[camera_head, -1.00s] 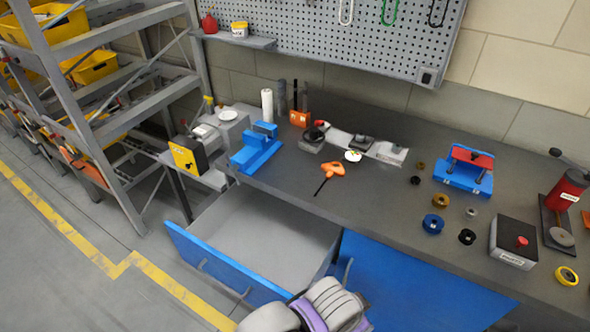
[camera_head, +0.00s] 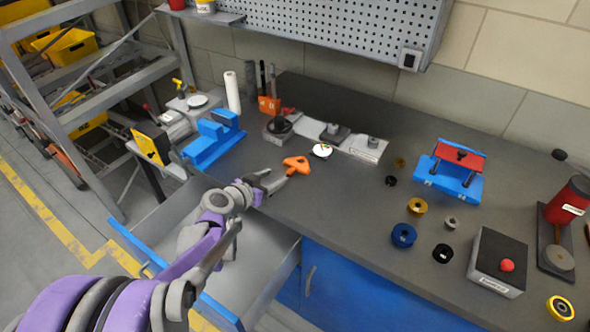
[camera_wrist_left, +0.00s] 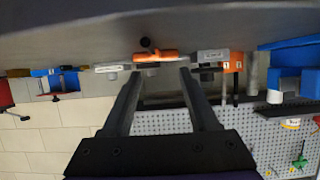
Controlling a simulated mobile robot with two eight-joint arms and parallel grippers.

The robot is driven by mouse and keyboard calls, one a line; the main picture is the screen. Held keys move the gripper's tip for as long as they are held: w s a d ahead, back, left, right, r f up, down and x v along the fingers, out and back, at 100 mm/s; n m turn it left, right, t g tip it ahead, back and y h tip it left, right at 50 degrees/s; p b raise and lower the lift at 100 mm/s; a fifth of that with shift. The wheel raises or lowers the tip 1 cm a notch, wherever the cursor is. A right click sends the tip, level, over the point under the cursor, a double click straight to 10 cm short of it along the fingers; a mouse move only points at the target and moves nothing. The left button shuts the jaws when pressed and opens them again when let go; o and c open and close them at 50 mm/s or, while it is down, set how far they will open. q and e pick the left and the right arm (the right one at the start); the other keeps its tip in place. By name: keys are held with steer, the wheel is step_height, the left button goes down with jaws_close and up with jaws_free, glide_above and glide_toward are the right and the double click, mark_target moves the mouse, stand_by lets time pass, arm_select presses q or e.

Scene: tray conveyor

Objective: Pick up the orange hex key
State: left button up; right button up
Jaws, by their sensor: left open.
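The orange hex key (camera_head: 297,165) lies on the dark workbench near its front edge, left of a small white round item. My left gripper (camera_head: 268,182) is open and empty, just to the left of the hex key, with its fingers pointing at it. Its dark shaft is mostly hidden near the fingers. In the left wrist view, the orange handle (camera_wrist_left: 155,56) appears just beyond the fingertips of the left gripper (camera_wrist_left: 162,74), about centred between them. I cannot tell whether they touch. My right gripper is not in view.
An open drawer (camera_head: 262,262) lies below my left arm. A blue vise (camera_head: 210,142) stands left of the key. Behind it are an orange tool holder (camera_head: 269,104) and several small parts. Rings, a blue fixture (camera_head: 447,178) and a button box (camera_head: 497,263) stand to the right.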

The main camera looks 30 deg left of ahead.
mark_target(290, 171)
arm_select(q)
steer(key=shift+x, duration=0.95)
steer(key=shift+d+x, duration=0.2)
steer(key=shift+x, duration=1.15)
steer(key=shift+d+x, duration=0.25)
steer(key=shift+x, duration=1.1)
steer(key=shift+s, duration=0.1)
jaws_close()
